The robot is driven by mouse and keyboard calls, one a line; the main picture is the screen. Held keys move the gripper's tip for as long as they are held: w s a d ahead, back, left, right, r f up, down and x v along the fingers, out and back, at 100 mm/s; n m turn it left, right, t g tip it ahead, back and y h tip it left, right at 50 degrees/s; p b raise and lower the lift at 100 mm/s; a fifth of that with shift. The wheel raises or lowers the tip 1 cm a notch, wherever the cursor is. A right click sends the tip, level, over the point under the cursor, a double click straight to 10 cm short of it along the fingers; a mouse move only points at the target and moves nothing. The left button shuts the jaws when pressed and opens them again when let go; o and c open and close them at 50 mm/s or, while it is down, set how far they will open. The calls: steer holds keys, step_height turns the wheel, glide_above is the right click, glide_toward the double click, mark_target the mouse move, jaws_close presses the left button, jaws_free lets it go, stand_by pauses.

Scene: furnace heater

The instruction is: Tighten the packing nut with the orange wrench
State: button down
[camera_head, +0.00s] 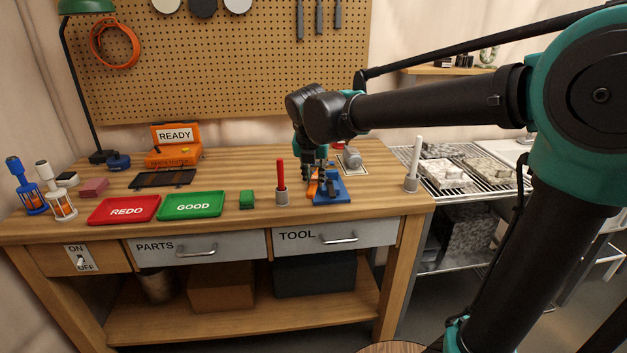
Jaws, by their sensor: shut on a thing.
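My gripper (323,177) points down over the right part of the workbench, at a blue fixture (342,193). It is shut on the orange wrench (312,188), of which only a small orange part shows beside the fingers. The packing nut cannot be made out; the gripper and its fingers cover most of the fixture. I cannot tell whether the wrench touches the nut.
A red marker in a holder (281,196) stands close left of the fixture. A white one (413,185) stands to the right. A grey metal part (352,158) lies behind.

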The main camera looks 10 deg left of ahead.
steer(key=shift+w, duration=3.75)
steer(key=shift+d, duration=0.1)
steer(key=shift+f, duration=1.15)
steer(key=shift+w+a+m+h, duration=0.2)
steer(key=shift+a+m+h, duration=0.15)
steer(key=shift+a+m, duration=0.65)
steer(key=shift+w+a+m+h, duration=0.2)
steer(key=shift+a+m+h, duration=0.15)
steer(key=shift+a+m, duration=0.6)
steer(key=shift+a+r, duration=0.1)
steer(key=shift+r, duration=1.35)
